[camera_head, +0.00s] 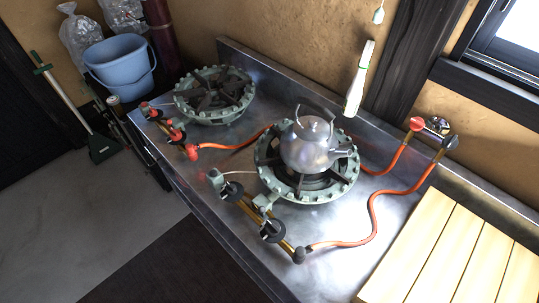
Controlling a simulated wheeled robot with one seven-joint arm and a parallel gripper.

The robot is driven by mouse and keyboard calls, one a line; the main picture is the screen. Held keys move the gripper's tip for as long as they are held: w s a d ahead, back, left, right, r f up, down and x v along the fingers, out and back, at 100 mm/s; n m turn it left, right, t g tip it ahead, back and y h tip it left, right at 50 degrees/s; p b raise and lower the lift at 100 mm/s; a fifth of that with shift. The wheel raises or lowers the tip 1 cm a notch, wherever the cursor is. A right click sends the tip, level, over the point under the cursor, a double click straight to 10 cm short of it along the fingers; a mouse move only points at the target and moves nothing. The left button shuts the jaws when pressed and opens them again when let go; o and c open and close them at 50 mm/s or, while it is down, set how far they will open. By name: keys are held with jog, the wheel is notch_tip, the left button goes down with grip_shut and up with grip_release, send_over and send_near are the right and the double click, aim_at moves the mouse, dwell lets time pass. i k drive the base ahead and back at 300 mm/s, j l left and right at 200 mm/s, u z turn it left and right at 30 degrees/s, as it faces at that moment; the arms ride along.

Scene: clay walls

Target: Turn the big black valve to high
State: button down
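Two round black valves sit on the brass pipe at the front of the near burner (290,190). One black valve (272,230) is nearer and looks slightly larger. The other black valve (232,191) is further up-left on the same pipe. Their pointer marks are too small to read, so I cannot tell their setting. A silver kettle (312,145) stands on the near burner. No flame is visible. My gripper is not in view.
A second burner (214,95) with red valves (176,135) stands further back. Orange hoses (375,215) run across the steel counter (330,265) to wall taps (437,127). A slatted wooden board (450,250) lies at right. Grey floor (110,210) is open at left.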

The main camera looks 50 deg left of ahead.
aim_at(272, 228)
jog(key=u, duration=1.05)
